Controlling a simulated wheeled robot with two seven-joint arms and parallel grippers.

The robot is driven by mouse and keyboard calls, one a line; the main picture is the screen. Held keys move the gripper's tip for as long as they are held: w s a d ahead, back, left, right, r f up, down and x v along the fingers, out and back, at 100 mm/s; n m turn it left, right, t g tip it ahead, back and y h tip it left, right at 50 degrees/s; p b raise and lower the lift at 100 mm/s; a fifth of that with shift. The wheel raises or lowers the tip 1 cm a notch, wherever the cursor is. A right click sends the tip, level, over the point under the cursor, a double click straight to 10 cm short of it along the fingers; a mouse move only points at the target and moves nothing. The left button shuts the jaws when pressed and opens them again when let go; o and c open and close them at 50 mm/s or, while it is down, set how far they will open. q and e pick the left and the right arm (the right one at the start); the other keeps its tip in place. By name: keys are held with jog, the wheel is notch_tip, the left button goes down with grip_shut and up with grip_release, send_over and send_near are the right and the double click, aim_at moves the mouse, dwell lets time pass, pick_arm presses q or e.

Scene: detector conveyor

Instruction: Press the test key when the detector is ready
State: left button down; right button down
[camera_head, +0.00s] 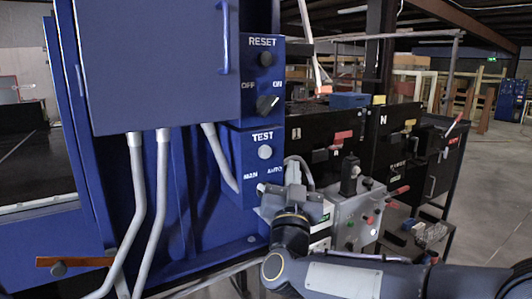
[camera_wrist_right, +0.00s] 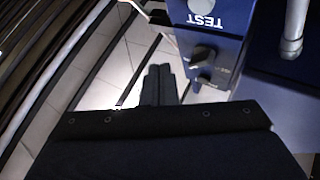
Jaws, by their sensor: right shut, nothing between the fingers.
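The test key (camera_head: 265,152) is a pale round button under the TEST label on a blue control box (camera_head: 243,150). In the wrist view the pale key (camera_wrist_right: 201,5) is cut by the top edge, with the label upside down. A dark selector knob (camera_wrist_right: 201,60) sits beside it. My right gripper (camera_head: 268,189) is shut and empty, below the key near the MAN and AUTO labels. In the wrist view its fingertips (camera_wrist_right: 158,69) lie left of the box, over floor; contact is not visible. My left gripper is out of view. I cannot make out a ready signal.
Above is a RESET button (camera_head: 265,59) with an OFF/ON knob (camera_head: 267,104). A blue cabinet door (camera_head: 155,65) and grey conduits (camera_head: 137,200) stand left. A grey control panel (camera_head: 355,212) with levers is close to my right arm. Open floor lies far right.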

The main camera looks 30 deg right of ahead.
send_near(270, 149)
jog(key=w+d+r, duration=0.2)
jog(key=d+r, duration=0.1)
jog(key=shift+w+d+p, duration=0.1)
jog(key=shift+w+p, duration=0.35)
jog(key=shift+w, duration=0.05)
jog(key=shift+w, duration=0.15)
dwell(1.6)
jog(key=shift+w, duration=0.3)
jog(key=shift+w+b, duration=0.3)
jog(key=shift+w, duration=0.15)
dwell(0.6)
jog(key=shift+s, duration=0.1)
jog(key=shift+s+b, duration=0.55)
jog(key=shift+s, duration=0.25)
